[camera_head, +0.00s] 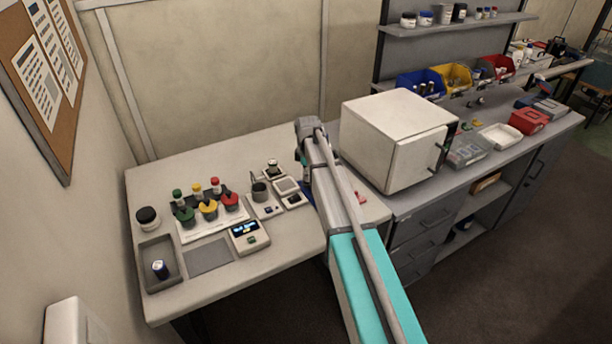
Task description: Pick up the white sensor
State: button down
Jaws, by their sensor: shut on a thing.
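My arm reaches from the bottom of the view up over the right part of the light table. My gripper (305,172) hangs at its far end, just left of the forearm and mostly hidden by it. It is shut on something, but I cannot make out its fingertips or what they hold. I cannot pick out the white sensor with certainty. A small whitish square device (286,186) lies on the table just left of my gripper.
A white boxy cabinet (392,135) stands close on the right.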

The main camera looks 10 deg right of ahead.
jog(key=shift+r, duration=0.15)
notch_tip(320, 180, up, 10)
jog(key=p, duration=1)
dwell(0.7)
jog(key=shift+f, duration=0.25)
jog(key=shift+f+b, duration=1.45)
jog(key=shift+b, duration=0.05)
jog(key=shift+w+r, duration=0.1)
jog(key=shift+r, duration=0.1)
notch_tip(320, 180, up, 5)
jog(key=p, duration=0.5)
jog(key=shift+f, duration=0.1)
